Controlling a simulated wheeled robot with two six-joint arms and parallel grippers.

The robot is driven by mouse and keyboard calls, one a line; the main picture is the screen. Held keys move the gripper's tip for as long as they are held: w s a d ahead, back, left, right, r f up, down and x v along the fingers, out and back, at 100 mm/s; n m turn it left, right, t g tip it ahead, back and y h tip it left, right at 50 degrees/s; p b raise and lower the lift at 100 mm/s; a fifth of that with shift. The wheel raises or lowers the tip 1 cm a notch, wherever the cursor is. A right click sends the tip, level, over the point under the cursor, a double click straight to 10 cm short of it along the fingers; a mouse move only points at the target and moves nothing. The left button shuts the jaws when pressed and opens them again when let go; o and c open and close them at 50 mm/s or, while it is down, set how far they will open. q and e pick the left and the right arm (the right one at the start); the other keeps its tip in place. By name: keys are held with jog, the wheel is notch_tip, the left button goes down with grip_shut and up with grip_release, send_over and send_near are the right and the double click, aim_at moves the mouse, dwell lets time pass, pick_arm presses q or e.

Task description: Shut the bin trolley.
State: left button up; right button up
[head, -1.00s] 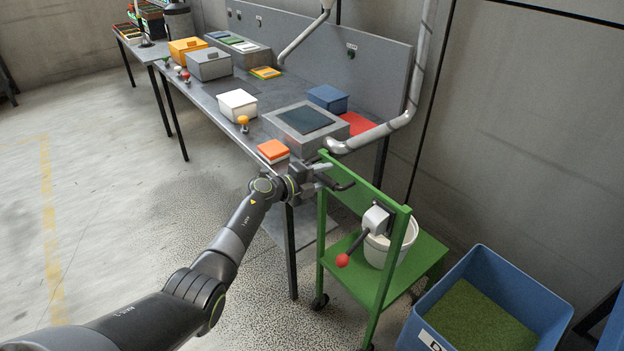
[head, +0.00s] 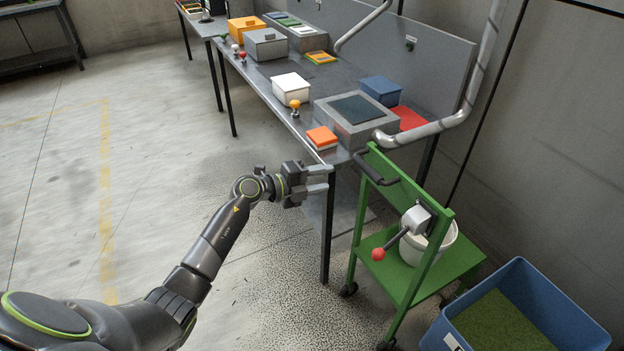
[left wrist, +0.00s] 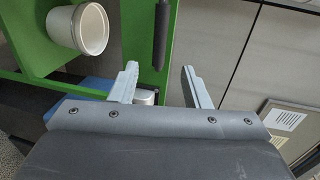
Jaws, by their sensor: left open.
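The green trolley (head: 405,292) stands at the right end of the bench, with a white bucket (head: 439,248) on its shelf. A black bar handle (head: 375,168) sticks out at its upper left. A grey-white box on its post carries a lever with a red knob (head: 378,254), which points down to the left. My left gripper (head: 328,178) is open and empty, just left of the black handle and apart from it. In the left wrist view, the handle (left wrist: 161,35) shows beyond the spread fingers, and the bucket (left wrist: 90,28) shows at upper left. My right gripper is not in view.
The grey bench (head: 262,72) holds several boxes, an orange-topped block (head: 322,138) and knobs. A bent grey pipe (head: 440,126) comes down above the trolley. A blue crate (head: 565,297) with green turf stands at the lower right.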

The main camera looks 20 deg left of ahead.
pick_arm(q)
jog(key=shift+v, duration=1.2)
jog(key=s+a+f+n+y, duration=0.35)
jog(key=s+f+n, duration=0.25)
jog(key=f, duration=0.6)
jog(key=s+a+f+n+y, duration=0.35)
jog(key=s+f+n, duration=0.35)
jog(key=f, duration=0.4)
jog(key=s+a+f+n+y, duration=0.35)
jog(key=s+f+n, duration=0.25)
jog(key=f, duration=0.6)
jog(key=s+d+f+n+g, duration=0.1)
jog(key=s+f, duration=0.4)
jog(key=s, duration=0.7)
jog(key=s+d+f+n+g, duration=0.1)
jog(key=s+f+n+g, duration=0.3)
jog(key=s, duration=0.8)
jog(key=s+d+f+n+g, duration=0.1)
jog(key=s+f+g, duration=0.5)
jog(key=s, duration=0.6)
jog(key=shift+s+f+n+y, duration=0.35)
jog(key=shift+f+n, duration=0.55)
